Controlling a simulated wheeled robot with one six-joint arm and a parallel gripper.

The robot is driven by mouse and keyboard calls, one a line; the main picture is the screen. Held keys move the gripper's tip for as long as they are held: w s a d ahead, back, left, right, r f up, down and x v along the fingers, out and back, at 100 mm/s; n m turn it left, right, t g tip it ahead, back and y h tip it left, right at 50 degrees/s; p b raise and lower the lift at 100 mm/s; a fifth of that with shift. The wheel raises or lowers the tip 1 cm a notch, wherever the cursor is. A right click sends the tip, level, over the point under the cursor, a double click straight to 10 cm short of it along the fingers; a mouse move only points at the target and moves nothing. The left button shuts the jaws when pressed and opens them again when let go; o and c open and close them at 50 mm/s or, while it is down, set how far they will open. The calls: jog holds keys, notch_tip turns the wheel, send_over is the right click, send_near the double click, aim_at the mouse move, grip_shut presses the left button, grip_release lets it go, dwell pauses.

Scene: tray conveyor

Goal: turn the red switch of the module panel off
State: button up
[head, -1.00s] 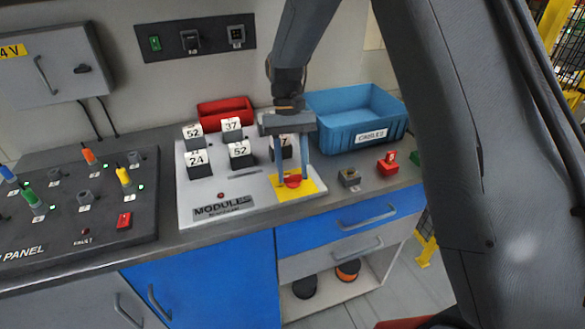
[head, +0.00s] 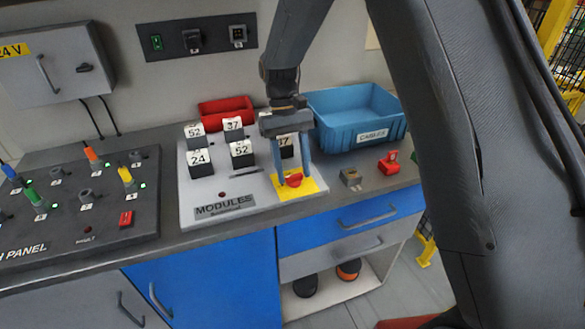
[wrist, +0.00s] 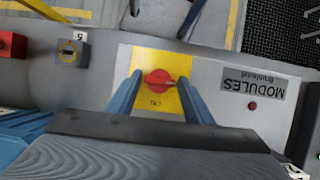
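The module panel (head: 232,190) is a light grey slanted board labelled MODULES. Its red switch (head: 295,180) is a round red knob with a bar handle, on a yellow square (head: 308,186) at the panel's right end. My gripper (head: 293,180) points down at the switch with its two blue fingers apart. In the wrist view the red switch (wrist: 158,83) stands between the fingertips, with a gap on each side. Its bar lies roughly across the picture, from finger to finger. A small dark red lamp (wrist: 252,105) sits beside the MODULES label.
Numbered modules (head: 198,160) stand on the panel's back part, close to my gripper. A blue bin (head: 358,118) marked CABLES and a red bin (head: 226,112) stand behind. A grey block (head: 350,178) and a red part (head: 389,162) lie right of the panel. A dark patch panel (head: 75,200) is at left.

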jog(key=shift+o, duration=0.9)
jog(key=d+b+v, duration=0.1)
jog(key=b+v, duration=0.1)
jog(key=v, duration=0.5)
jog(key=shift+a+r, duration=0.45)
jog(key=shift+a, duration=0.1)
jog(key=s+d+f+m+t, duration=0.1)
jog(key=s+d+f+t, duration=0.1)
jog(key=s+d, duration=0.6)
jog(key=s+d+f+m+t+y, duration=0.1)
jog(key=s+d+f+m+t, duration=0.1)
jog(key=s+d, duration=0.6)
jog(key=s+f+t, duration=0.1)
jog(key=s, duration=0.1)
jog(key=shift+s+f+t, duration=0.15)
jog(key=shift+s+t, duration=0.15)
jog(key=shift+t, duration=0.1)
